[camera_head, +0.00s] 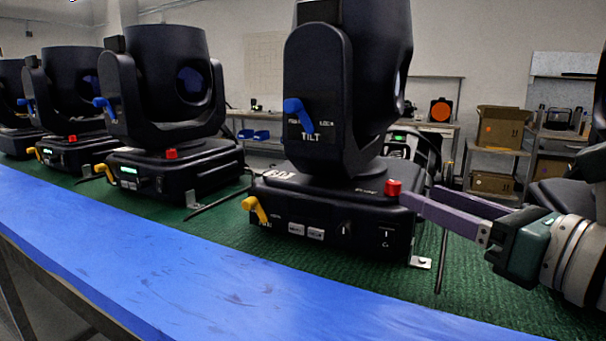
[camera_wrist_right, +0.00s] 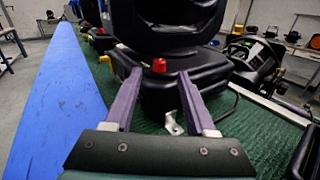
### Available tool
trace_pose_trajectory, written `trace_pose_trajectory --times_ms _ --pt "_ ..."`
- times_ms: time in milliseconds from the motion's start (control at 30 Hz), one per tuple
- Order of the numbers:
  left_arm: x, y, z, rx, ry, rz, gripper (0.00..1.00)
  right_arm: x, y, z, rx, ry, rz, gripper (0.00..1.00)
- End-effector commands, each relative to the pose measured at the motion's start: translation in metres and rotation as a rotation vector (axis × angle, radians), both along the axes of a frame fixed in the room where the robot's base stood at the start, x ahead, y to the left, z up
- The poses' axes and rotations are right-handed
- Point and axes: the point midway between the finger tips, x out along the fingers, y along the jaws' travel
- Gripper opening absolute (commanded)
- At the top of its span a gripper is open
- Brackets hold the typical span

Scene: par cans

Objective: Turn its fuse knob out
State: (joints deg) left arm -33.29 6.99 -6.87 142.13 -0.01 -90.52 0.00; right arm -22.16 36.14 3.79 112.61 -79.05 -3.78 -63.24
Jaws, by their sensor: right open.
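The nearest moving-head light (camera_head: 345,90) stands upright on its black base (camera_head: 330,205). A red knob (camera_head: 393,187), which I take for the fuse knob, sits on the base's top at its right corner. It also shows in the right wrist view (camera_wrist_right: 159,66), centred between my fingertips and slightly beyond them. My right gripper (camera_head: 420,193) comes in from the right with its purple fingers apart and empty. In the head view the nearer fingertip is close beside the knob; I cannot tell whether they touch. My left gripper is not in view.
A blue tilt lever (camera_head: 298,114) and a yellow lever (camera_head: 256,210) are on the same light. Several similar lights with red knobs stand in a row to the left. A metal bracket (camera_head: 421,262) lies at the base's foot. A blue strip (camera_head: 180,270) runs along the front edge.

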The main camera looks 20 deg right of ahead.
Motion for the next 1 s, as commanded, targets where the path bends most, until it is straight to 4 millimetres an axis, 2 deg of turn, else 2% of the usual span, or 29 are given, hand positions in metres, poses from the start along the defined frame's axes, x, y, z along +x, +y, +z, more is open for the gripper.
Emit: trace_pose_trajectory --times_ms 100,300,733,1000 --pt "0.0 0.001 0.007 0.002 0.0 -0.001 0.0 0.019 0.002 0.003 0.001 -0.004 -0.001 0.56" --pt "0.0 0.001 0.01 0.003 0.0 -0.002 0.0 0.039 0.004 0.001 0.003 -0.002 -0.001 0.56" --pt "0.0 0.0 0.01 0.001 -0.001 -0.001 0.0 0.046 0.006 -0.001 0.003 0.0 0.0 0.56" --pt "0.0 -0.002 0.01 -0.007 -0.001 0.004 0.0 0.046 0.006 -0.001 0.003 0.0 0.0 0.26"
